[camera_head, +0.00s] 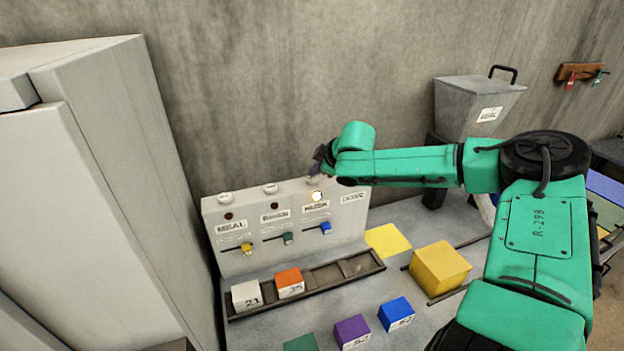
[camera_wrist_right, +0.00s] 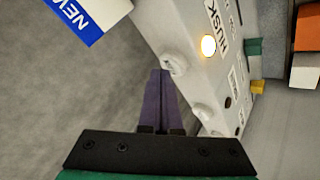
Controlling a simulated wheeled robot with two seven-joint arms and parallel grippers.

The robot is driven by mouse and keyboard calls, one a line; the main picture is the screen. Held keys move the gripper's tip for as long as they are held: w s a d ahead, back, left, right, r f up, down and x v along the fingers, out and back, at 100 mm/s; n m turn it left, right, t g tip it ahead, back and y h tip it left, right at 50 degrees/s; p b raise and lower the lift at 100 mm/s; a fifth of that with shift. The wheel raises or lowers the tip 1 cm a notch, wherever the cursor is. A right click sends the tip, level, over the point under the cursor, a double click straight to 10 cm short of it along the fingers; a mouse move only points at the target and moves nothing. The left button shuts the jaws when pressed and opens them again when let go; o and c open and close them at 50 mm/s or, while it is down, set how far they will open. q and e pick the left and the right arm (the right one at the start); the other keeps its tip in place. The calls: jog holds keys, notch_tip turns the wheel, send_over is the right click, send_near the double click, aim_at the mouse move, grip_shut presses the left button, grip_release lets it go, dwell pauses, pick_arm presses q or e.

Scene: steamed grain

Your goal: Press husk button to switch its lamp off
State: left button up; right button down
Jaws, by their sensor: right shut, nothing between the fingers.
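The pale control box (camera_head: 236,262) stands against the wall with labels MEAL, a middle one hard to read, and HUSK (camera_head: 315,207). The husk lamp (camera_head: 317,197) glows warm white; it also glows in the right wrist view (camera_wrist_right: 208,45). The meal lamp (camera_head: 228,216) and the middle lamp (camera_head: 274,205) are dark. Round pale buttons sit on the box's top edge; the husk button (camera_wrist_right: 174,65) shows in the wrist view. My right gripper (camera_head: 317,168), with purple fingers, is shut and empty, its tips (camera_wrist_right: 160,72) close beside that button. I cannot tell whether they touch. My left gripper is out of view.
A rail tray (camera_head: 345,270) before the box holds white (camera_head: 246,296) and orange (camera_head: 289,283) blocks. A yellow block (camera_head: 439,267), purple block (camera_head: 352,331) and blue block (camera_head: 396,313) stand nearer. A tall grey cabinet (camera_head: 130,180) bounds the left; a metal bin (camera_head: 470,105) stands at the back right.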

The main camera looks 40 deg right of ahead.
aim_at(315, 180)
jog(key=shift+f+b, duration=0.35)
jog(key=shift+f, duration=0.15)
dwell(0.3)
jog(key=shift+r+p, duration=0.9)
jog(key=shift+p, duration=0.1)
notch_tip(315, 180, up, 5)
jog(key=p, duration=0.5)
jog(key=shift+r, duration=0.15)
jog(key=shift+f, duration=0.2)
